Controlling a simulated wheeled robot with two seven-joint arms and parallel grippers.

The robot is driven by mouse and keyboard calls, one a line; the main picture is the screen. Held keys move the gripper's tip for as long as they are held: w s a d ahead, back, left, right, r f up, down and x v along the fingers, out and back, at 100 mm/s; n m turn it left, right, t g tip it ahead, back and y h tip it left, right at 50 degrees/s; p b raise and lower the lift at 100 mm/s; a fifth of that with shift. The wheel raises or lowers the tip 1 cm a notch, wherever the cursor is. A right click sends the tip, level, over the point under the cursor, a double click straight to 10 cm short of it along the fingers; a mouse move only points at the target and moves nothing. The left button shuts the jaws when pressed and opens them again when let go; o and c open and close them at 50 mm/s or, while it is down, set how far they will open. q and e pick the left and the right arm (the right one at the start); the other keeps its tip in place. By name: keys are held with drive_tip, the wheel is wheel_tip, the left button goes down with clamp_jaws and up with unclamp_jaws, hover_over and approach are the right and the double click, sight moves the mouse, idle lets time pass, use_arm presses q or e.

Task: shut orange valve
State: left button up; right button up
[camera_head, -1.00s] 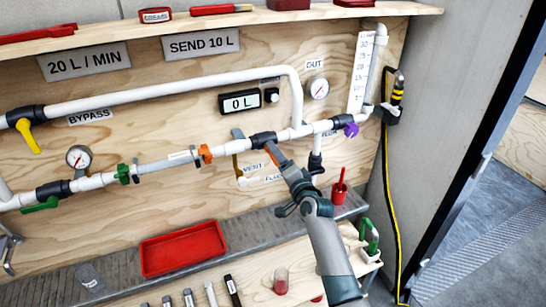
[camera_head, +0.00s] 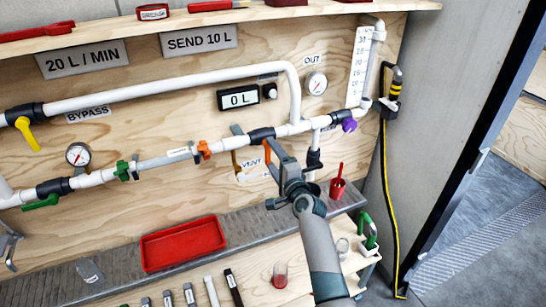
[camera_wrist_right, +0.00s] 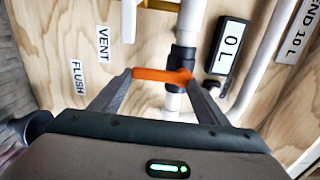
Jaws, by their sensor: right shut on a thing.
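The orange valve handle (camera_head: 267,152) hangs down from a black fitting (camera_head: 261,135) on the white pipe, left of the purple valve. My right gripper (camera_head: 276,156) reaches it from below. In the right wrist view the orange handle (camera_wrist_right: 161,75) lies between the two grey fingertips (camera_wrist_right: 160,84), and the gripper is shut on it. The handle points across the pipe there, with its right end at the dark valve body (camera_wrist_right: 183,56). The fingers hide part of the handle in the head view. My left gripper is not in view.
A second orange clip (camera_head: 204,149), a green clip (camera_head: 122,171), a purple valve (camera_head: 349,125) and a yellow valve (camera_head: 28,134) sit along the pipes. The display (camera_head: 239,98) reads 0 L.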

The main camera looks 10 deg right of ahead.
drive_tip(key=o, duration=1.5)
drive_tip(key=shift+s, duration=0.1)
drive_tip(key=b+v, duration=0.3)
drive_tip(key=v, duration=1.4)
drive_tip(key=shift+s, duration=0.1)
